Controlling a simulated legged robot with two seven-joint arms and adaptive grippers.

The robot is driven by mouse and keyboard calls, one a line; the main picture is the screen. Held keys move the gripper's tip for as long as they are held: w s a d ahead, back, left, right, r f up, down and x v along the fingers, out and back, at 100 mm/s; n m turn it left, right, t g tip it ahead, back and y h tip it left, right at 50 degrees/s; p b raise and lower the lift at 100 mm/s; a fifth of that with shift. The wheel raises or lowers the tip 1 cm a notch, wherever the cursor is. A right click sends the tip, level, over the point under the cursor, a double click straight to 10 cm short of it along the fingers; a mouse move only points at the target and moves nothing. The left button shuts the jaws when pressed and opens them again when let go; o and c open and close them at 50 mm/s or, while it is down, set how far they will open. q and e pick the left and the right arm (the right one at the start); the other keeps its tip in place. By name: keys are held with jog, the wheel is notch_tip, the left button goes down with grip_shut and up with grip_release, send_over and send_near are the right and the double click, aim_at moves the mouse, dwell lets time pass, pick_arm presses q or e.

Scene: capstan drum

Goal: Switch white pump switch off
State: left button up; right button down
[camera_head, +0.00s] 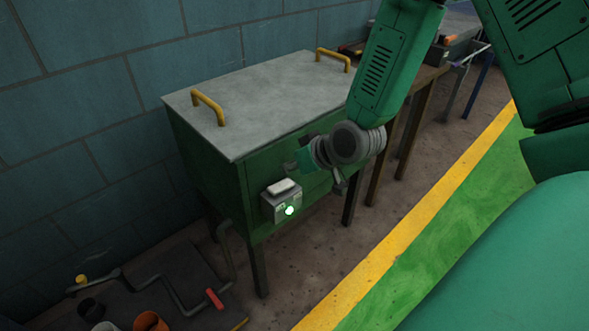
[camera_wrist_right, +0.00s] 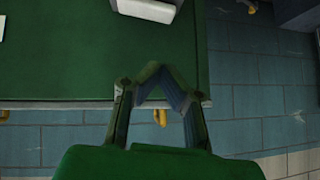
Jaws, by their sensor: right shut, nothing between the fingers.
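A small grey switch box (camera_head: 281,207) with a white switch (camera_head: 284,188) on its upper part and a lit green lamp (camera_head: 290,210) is fixed to the front of a green cabinet (camera_head: 222,178). My right gripper (camera_head: 292,167) is shut and empty, just above and slightly right of the white switch; I cannot tell whether it touches anything. In the right wrist view my shut fingers (camera_wrist_right: 155,72) stand in front of the green cabinet face. A pale box, seemingly the switch box (camera_wrist_right: 148,9), is cut off at the top edge. My left gripper is not in view.
The cabinet has a grey lid (camera_head: 260,98) with two yellow handles (camera_head: 208,106). A crank-like bar with a red grip (camera_head: 214,298) and several cups lie at the lower left. A wooden table (camera_head: 424,78) stands behind my arm.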

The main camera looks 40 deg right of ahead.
aim_at(274, 187)
jog(key=w+f, duration=0.1)
jog(key=f, duration=0.1)
jog(key=w+f+b, duration=0.1)
jog(key=shift+w+d+f, duration=0.25)
jog(key=shift+w, duration=0.1)
notch_tip(274, 187, down, 3)
jog(key=shift+w+a+r+b, duration=0.1)
jog(key=shift+w+r+b, duration=0.05)
jog(key=shift+b, duration=0.4)
jog(key=shift+a+f, duration=0.45)
jog(key=shift+a, duration=0.35)
jog(key=shift+d+f, duration=0.2)
jog(key=shift+d, duration=0.2)
jog(key=shift+f, duration=0.15)
jog(key=shift+a, duration=0.35)
jog(key=shift+d+r+p, duration=0.25)
jog(key=shift+d+p, duration=0.15)
jog(key=shift+d, duration=0.65)
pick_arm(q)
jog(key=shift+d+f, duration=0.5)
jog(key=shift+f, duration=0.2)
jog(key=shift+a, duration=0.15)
pick_arm(e)
jog(key=shift+a, duration=0.2)
